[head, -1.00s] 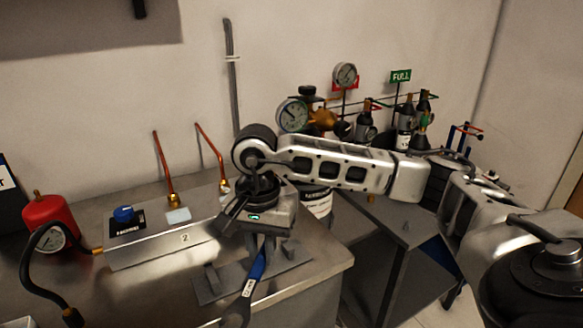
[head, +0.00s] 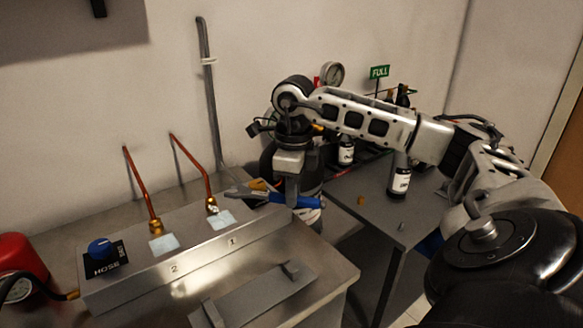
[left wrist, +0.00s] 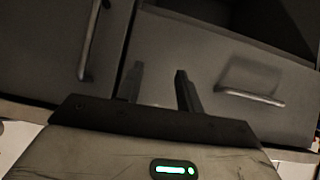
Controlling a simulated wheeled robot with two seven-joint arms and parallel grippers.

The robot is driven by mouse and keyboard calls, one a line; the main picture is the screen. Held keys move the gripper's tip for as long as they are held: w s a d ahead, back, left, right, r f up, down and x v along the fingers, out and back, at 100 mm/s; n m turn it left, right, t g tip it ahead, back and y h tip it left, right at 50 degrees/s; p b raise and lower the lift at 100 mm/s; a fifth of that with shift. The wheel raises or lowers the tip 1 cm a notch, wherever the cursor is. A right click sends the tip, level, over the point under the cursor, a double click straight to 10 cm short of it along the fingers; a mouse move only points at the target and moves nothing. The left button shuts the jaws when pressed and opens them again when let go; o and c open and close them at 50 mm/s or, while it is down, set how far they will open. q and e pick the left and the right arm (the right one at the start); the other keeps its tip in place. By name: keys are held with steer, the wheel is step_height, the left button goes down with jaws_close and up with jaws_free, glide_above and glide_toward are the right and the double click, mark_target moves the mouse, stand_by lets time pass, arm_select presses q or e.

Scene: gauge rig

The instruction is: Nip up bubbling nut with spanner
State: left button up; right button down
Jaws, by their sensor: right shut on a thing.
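My right gripper (head: 292,195) is shut on the blue-handled spanner (head: 310,201) and holds it above the right end of the bench. The spanner's grey jaw end (head: 238,191) points left, toward the right brass nut (head: 212,207), with a gap between them. That nut, at the foot of the right copper pipe, has whitish specks that look like bubbles. The left brass nut (head: 155,227), at the foot of the other pipe, looks clean. My left gripper (left wrist: 160,76) is open and empty in the left wrist view, before grey drawers; it is outside the head view.
The nuts rise from a metal manifold box (head: 190,258) with a blue hose knob (head: 99,247). An empty grey rack (head: 265,292) lies on the bench front. A red cylinder (head: 22,262) stands left. A side table (head: 352,200) with bottles and a gauge is at right.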

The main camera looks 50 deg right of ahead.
mark_target(276, 194)
steer(key=shift+w+a+f+b, duration=0.1)
steer(key=shift+f+b, duration=0.1)
steer(key=shift+f, duration=0.2)
steer(key=shift+w+a+f+b, duration=0.1)
steer(key=shift+f+b, duration=0.05)
steer(key=shift+f, duration=0.2)
steer(key=shift+w+a+f+b, duration=0.1)
steer(key=shift+w+f+b, duration=0.15)
steer(key=shift+f, duration=0.3)
steer(key=shift+w+a+f+b, duration=0.15)
steer(key=shift+f+b, duration=0.1)
steer(key=shift+f, duration=0.25)
steer(key=shift+d, duration=0.1)
steer(key=shift+r, duration=0.1)
steer(key=shift+w, duration=0.2)
steer(key=shift+w+a+p, duration=0.45)
steer(key=shift+w+p, duration=0.35)
